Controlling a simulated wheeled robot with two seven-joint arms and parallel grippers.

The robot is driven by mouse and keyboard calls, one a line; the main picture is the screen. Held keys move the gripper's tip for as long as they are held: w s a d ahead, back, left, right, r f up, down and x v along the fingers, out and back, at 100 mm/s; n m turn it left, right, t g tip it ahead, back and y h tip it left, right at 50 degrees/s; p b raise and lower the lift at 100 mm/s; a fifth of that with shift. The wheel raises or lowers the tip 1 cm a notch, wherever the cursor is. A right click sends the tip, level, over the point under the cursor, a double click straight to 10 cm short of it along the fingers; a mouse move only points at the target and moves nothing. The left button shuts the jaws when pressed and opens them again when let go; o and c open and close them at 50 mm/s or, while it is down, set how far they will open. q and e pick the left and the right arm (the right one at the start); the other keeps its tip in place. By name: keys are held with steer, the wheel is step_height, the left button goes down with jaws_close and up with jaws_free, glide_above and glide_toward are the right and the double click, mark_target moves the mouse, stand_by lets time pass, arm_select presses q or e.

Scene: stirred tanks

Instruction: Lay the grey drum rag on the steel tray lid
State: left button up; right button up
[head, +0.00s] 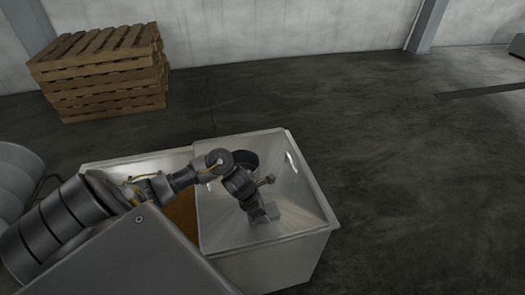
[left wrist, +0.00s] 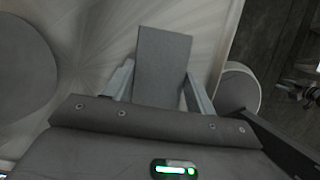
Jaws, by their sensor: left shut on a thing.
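The steel tray lid (head: 305,205) is a shiny pale panel covering the right part of a box-shaped steel tank. It also fills much of the left wrist view (left wrist: 95,60). My left gripper (head: 264,216) is over the lid's front middle. In the left wrist view its two fingers (left wrist: 155,85) are shut on the grey drum rag (left wrist: 163,55), a flat grey rectangular piece between them. Whether the rag touches the lid I cannot tell. In the head view the rag is too small to make out clearly. My right gripper is not in view.
The tank's left part (head: 180,212) is open, with orange-brown contents. A dark round thing (head: 245,158) shows behind my arm near the lid's back edge. Stacked wooden pallets (head: 100,75) stand at the back left. The floor on the right is clear.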

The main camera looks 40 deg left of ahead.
arm_select(q)
steer(key=shift+f, duration=0.75)
steer(key=shift+f, duration=0.2)
steer(key=o, duration=1)
steer(key=shift+r, duration=0.15)
steer(key=shift+r, duration=0.2)
steer(key=v, duration=1.1)
steer(key=shift+s+a+r, duration=0.15)
steer(key=shift+s+r, duration=0.05)
steer(key=shift+r, duration=0.1)
